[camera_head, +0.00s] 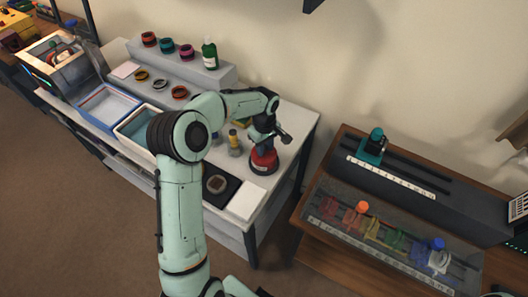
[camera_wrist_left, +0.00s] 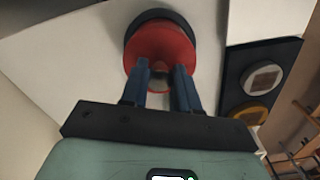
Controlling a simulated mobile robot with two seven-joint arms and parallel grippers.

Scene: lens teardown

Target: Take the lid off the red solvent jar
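The red solvent jar (camera_head: 263,162) stands on the white bench near its right end, with a dark upper part below my gripper. In the left wrist view the jar (camera_wrist_left: 160,42) is a red round shape with a dark rim behind it. My left gripper (camera_head: 268,138) is over the jar in the head view. In the wrist view its two blue fingers (camera_wrist_left: 162,70) are apart, one on each side of a small greyish round part at the jar. Whether they touch or squeeze that part I cannot tell. My right gripper is not in view.
A dark mat (camera_head: 216,186) with a square part lies in front of the jar, and a white sheet (camera_head: 246,201) beside it. Small bottles (camera_head: 233,138) stand left of the jar. A green bottle (camera_head: 209,54) and several rings are on the grey step (camera_head: 222,77) behind.

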